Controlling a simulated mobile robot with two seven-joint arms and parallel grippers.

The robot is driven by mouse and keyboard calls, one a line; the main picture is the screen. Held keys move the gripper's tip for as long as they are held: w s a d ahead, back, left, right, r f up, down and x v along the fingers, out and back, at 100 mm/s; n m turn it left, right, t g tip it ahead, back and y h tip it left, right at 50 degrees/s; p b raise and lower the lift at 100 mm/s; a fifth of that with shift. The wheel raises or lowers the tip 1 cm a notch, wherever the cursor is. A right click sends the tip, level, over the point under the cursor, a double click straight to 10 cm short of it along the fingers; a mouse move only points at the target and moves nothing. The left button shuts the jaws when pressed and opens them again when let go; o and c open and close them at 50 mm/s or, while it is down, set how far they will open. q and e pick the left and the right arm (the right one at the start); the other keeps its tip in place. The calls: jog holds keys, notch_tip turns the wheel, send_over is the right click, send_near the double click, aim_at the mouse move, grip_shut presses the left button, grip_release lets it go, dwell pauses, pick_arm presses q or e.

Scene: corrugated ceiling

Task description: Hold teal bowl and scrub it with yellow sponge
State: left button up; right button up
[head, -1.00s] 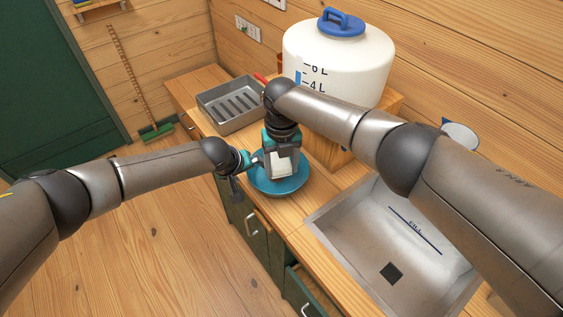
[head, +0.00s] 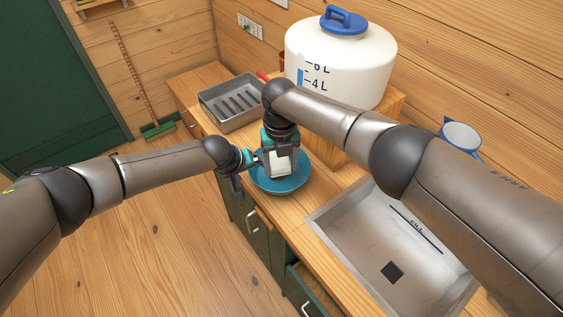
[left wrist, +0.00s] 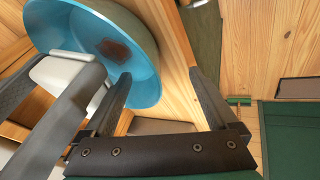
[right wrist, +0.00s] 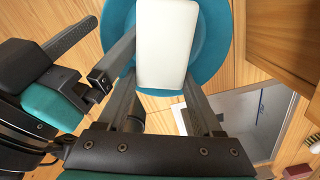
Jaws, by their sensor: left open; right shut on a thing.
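The teal bowl (head: 293,184) rests on the wooden counter, left of the sink. A dark brown stain (left wrist: 115,51) shows inside it in the left wrist view. My right gripper (right wrist: 163,80) is shut on a white block-shaped sponge (right wrist: 167,42) and holds it over the bowl; no yellow face shows. The sponge also shows in the head view (head: 281,164). My left gripper (left wrist: 160,74) is open at the bowl's left side. One finger is over the bowl's inside and the other outside, with the rim between. Whether either finger touches the rim cannot be told.
A grey metal rack tray (head: 232,104) stands behind the bowl. A large white water tank (head: 340,65) sits on a wooden stand behind the right arm. A grey sink (head: 390,250) is at the right.

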jog(key=shift+s+f, duration=0.25)
jog(key=shift+s, duration=0.35)
jog(key=shift+w+d, duration=0.1)
jog(key=shift+d, duration=0.4)
jog(key=shift+w+d, duration=0.2)
jog(key=shift+w, duration=0.2)
jog(key=shift+w+a+f, duration=0.1)
jog(key=shift+w+a, duration=0.15)
jog(key=shift+w, duration=0.2)
jog(key=shift+a, duration=0.1)
